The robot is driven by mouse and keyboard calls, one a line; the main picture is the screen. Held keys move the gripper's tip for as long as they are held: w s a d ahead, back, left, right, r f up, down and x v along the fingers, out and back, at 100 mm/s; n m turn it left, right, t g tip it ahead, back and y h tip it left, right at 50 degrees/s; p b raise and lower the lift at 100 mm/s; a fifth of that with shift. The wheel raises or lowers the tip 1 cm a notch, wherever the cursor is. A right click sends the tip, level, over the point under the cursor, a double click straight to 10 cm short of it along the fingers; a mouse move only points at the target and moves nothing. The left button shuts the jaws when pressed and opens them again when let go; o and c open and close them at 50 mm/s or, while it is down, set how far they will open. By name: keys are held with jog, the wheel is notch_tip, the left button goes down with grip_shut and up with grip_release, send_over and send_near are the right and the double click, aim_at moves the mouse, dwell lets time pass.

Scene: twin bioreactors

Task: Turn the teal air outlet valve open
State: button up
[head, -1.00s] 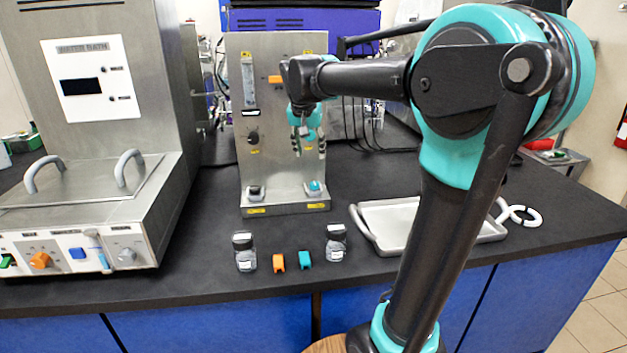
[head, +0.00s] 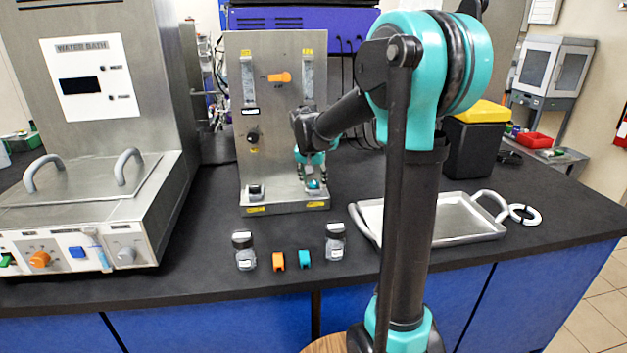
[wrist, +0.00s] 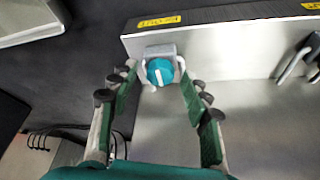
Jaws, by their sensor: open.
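The teal air outlet valve (wrist: 160,72) is a round teal knob with a white mark, set in a grey bracket low on the steel panel (head: 283,120). In the head view it is at the panel's lower right, mostly hidden by my gripper (head: 313,178). In the wrist view my gripper (wrist: 156,75) is open, with one finger on each side of the knob. The fingertips are close around it; I cannot tell whether they touch it. A yellow label (wrist: 160,21), upside down in the wrist view, is beside the bracket.
A second bracketed valve (head: 256,192) is at the panel's lower left. A water bath (head: 90,180) is left; a metal tray (head: 450,218) is right.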

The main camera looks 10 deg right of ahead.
grip_shut()
dwell(0.3)
jog(key=n, duration=0.1)
jog(key=n+y, duration=0.1)
jog(key=n, duration=0.1)
jog(key=shift+d+n+t+y, duration=0.25)
jog(key=shift+n+t+y, duration=0.05)
jog(key=shift+n, duration=0.1)
jog(key=n+y, duration=0.1)
jog(key=n, duration=0.1)
jog(key=n+y, duration=0.1)
jog(key=n, duration=0.2)
jog(key=shift+d, duration=0.2)
jog(key=n, duration=0.2)
jog(key=n+g+y, duration=0.1)
jog(key=n, duration=0.2)
jog(key=shift+w+d+y, duration=0.15)
jog(key=shift+y, duration=0.15)
jog(key=shift+w+d+n+g+y, duration=0.15)
jog(key=shift+n+g, duration=0.3)
jog(key=shift+n, duration=0.55)
jog(key=shift+s+a+n+g+y, duration=0.1)
jog(key=shift+n+g+y, duration=0.25)
jog(key=shift+n, duration=0.65)
